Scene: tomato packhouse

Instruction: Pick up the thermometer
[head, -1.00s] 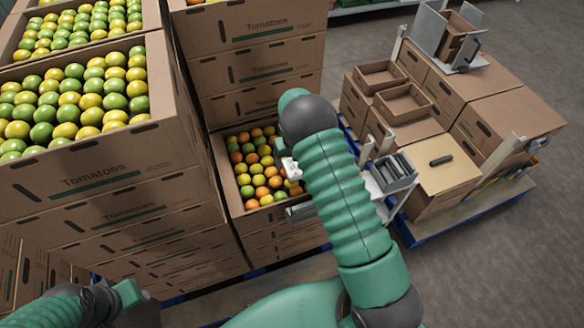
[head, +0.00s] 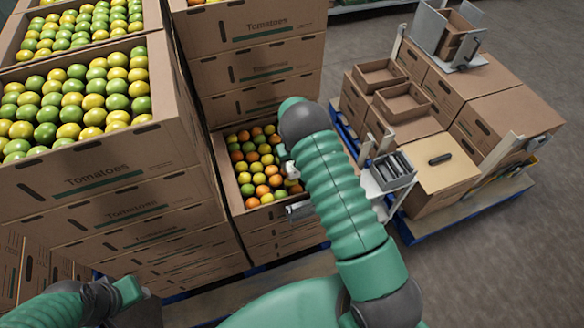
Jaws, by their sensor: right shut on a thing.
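My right arm reaches over the middle of the picture and hides much of its own wrist. Part of my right gripper (head: 299,211) shows as grey metal left of the arm, at the right rim of an open crate of tomatoes (head: 221,172). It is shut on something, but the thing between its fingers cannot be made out. I cannot pick out the thermometer for certain. A small dark elongated shape (head: 440,159) shows on a light box top at the right; I cannot tell what it is. My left gripper (head: 128,292) is at the bottom left, its fingers unclear.
Tall stacks of tomato cartons (head: 110,175) stand at the left and behind the crate. At the right, a blue pallet (head: 430,236) bears cartons, small empty trays (head: 402,103) and a grey metal holder with slots (head: 393,170). Bare floor lies at the far right.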

